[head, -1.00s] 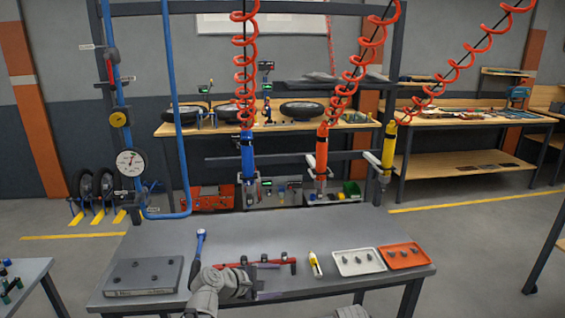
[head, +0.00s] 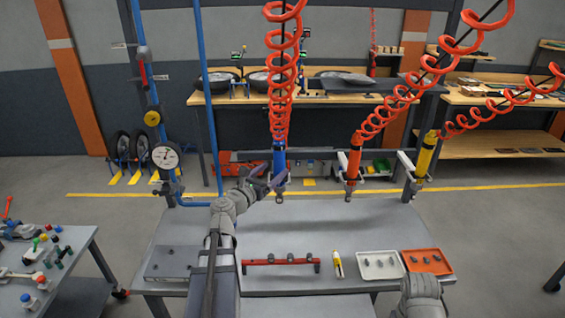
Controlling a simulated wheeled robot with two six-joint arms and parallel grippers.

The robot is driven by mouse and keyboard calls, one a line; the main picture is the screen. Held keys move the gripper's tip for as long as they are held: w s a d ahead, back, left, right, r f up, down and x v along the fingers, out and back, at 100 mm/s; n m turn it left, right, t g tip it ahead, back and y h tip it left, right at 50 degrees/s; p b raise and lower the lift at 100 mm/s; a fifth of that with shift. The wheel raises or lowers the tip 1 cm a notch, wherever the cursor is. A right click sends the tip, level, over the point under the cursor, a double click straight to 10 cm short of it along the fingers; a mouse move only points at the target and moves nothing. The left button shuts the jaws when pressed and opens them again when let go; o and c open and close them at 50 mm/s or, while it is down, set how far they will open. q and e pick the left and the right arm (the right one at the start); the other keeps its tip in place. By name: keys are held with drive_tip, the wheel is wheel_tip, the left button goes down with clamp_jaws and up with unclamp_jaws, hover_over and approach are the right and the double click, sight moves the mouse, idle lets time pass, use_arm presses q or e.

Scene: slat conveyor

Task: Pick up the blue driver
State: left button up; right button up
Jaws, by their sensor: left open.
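The blue driver (head: 279,160) hangs upright from a red coiled hose above the far edge of the grey bench. My left gripper (head: 269,181) is raised, open and empty, at the lower part of the driver. Its fingers point toward the driver and partly overlap it in the picture. I cannot tell whether they touch it. Part of my right arm shows at the bottom right, but its fingers are not visible.
An orange driver (head: 353,166) and a yellow driver (head: 426,157) hang to the right. The grey bench (head: 330,225) holds a red bar fixture (head: 282,262), a yellow marker-like tool (head: 338,264), a white tray (head: 381,276) and an orange tray (head: 441,270). A dial gauge (head: 166,156) stands left.

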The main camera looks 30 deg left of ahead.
sight(284, 159)
use_arm(q)
drive_tip(key=shift+w, duration=1.1)
drive_tip(key=shift+w+r, duration=0.1)
drive_tip(key=shift+w, duration=0.2)
drive_tip(key=w, duration=0.4)
drive_tip(key=shift+w+d+r+p, duration=0.15)
drive_tip(key=shift+w+r+p, duration=0.05)
drive_tip(key=shift+w+p, duration=0.15)
drive_tip(key=shift+s, duration=0.1)
clamp_jaws()
